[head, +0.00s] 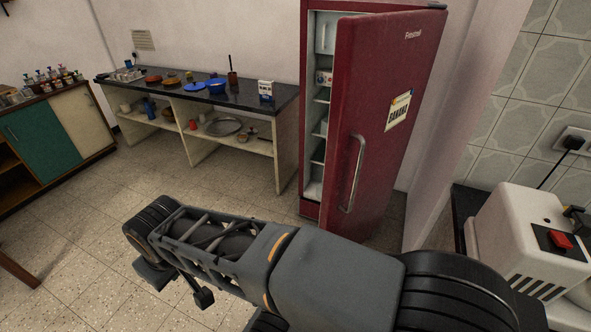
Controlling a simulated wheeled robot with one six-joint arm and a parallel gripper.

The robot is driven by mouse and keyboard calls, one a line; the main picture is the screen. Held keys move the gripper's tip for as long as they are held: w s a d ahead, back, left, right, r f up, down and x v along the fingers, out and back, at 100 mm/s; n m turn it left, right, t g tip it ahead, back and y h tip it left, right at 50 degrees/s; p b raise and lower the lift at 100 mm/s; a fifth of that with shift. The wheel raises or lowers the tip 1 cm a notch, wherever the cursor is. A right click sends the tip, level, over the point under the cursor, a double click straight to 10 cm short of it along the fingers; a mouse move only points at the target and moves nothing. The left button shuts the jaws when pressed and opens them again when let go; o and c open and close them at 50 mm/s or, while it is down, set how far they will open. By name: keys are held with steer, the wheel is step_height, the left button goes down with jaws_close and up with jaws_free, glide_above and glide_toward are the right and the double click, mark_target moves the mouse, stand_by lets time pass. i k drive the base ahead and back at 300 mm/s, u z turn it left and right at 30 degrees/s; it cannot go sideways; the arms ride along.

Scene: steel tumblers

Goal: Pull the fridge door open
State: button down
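The red fridge door (385,95) stands ajar, swung out from the cabinet. It bears a metal handle (358,172) near its left edge and a yellow-edged label (399,110). The fridge cabinet (304,110) shows behind it, with a pale interior and several shelves (321,97) in the gap on the left. The door hides the rest of the inside. My arm crosses the lower part of the head view, in front of the fridge, and hides some floor. I cannot make out my gripper's fingers, and nothing of mine visibly touches the handle.
A dark counter (205,95) with bowls, pans and a white carton (265,90) stands left of the fridge. A low cabinet (45,135) with bottles is at far left. A white appliance (528,235) stands at right, beyond a wall edge.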

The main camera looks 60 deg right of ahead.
mark_target(383, 64)
steer(key=z, duration=0.2)
steer(key=i, duration=0.7)
steer(key=z, duration=0.95)
steer(key=i, duration=0.4)
steer(key=z, duration=0.45)
